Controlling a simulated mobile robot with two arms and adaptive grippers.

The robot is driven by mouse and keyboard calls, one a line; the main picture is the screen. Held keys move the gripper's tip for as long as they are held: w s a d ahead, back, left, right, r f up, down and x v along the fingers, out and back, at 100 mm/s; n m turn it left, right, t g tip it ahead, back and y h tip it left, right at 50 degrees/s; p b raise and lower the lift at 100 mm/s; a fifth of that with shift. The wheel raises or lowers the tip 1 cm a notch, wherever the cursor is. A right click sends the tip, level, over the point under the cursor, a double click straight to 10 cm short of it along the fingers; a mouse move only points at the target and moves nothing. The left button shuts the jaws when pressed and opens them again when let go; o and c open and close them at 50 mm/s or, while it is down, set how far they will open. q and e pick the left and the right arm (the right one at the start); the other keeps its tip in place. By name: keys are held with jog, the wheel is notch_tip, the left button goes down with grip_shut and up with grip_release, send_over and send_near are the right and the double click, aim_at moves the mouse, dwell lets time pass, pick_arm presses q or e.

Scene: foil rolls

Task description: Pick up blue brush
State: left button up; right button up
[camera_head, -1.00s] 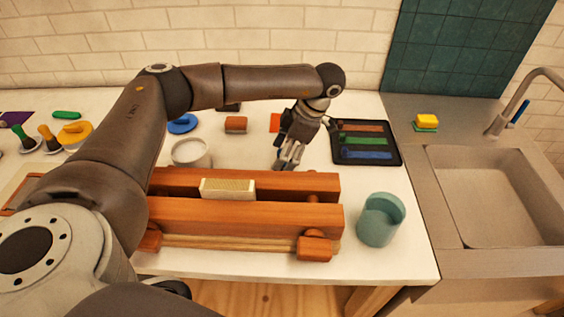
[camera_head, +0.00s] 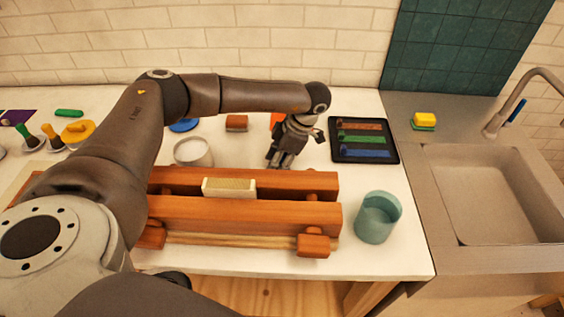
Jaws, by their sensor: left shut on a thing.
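A blue brush-like piece (camera_head: 366,153) lies in the black tray (camera_head: 334,130) on the counter, in the slot nearest me. My left gripper (camera_head: 280,164) points down just behind the wooden vise-like frame, to the left of the tray and apart from the blue piece. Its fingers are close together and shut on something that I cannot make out. My right gripper is not in view.
The wooden frame (camera_head: 240,214) holds a pale block (camera_head: 229,187). A teal cup (camera_head: 378,217) stands at its right, a white cup (camera_head: 193,152) behind it. The sink (camera_head: 495,195) is at the right. Small brushes (camera_head: 48,133) stand at the far left.

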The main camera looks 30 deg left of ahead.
pick_arm(q)
jog(key=shift+r, duration=0.55)
notch_tip(320, 180, up, 8)
jog(key=b, duration=0.2)
jog(key=shift+f+b, duration=0.15)
jog(key=shift+b, duration=0.15)
jog(key=shift+r, duration=0.6)
